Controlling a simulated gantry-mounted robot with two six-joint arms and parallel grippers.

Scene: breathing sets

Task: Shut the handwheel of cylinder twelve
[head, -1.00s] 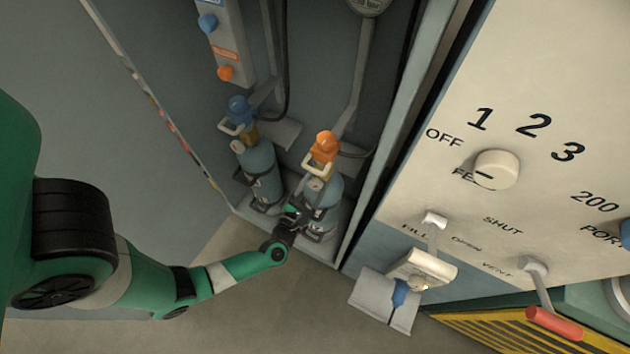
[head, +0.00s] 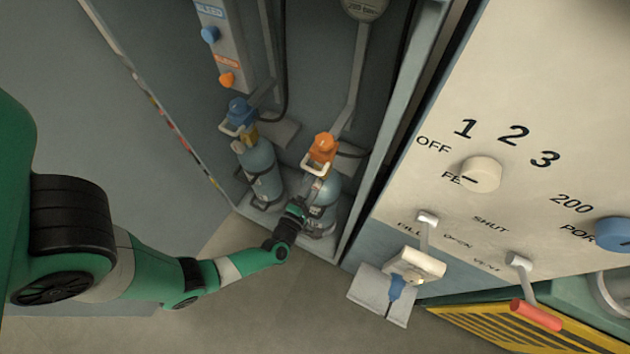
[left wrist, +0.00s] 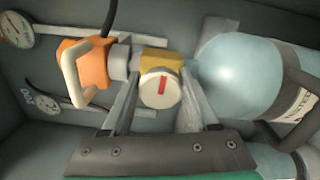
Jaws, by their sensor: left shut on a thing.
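The handwheel (left wrist: 161,89) is a pale round knob with a red bar, on a brass valve body (left wrist: 160,62), in the left wrist view. My left gripper (left wrist: 159,82) has one finger on each side of it and is shut on it. The cylinder (left wrist: 243,70) is pale blue and lies to the right in that view; its marking is only partly visible and I cannot read a number. In the head view my left gripper (head: 296,207) is at the right cylinder (head: 324,203), below its orange fitting (head: 322,148); the handwheel is hidden there. My right gripper is not in view.
A second cylinder (head: 260,168) with a blue fitting (head: 240,112) stands to the left in the same bay. A control panel (head: 560,110) with knobs and levers fills the right. Gauges (left wrist: 46,103) and hoses are near the orange fitting. Open floor lies in front.

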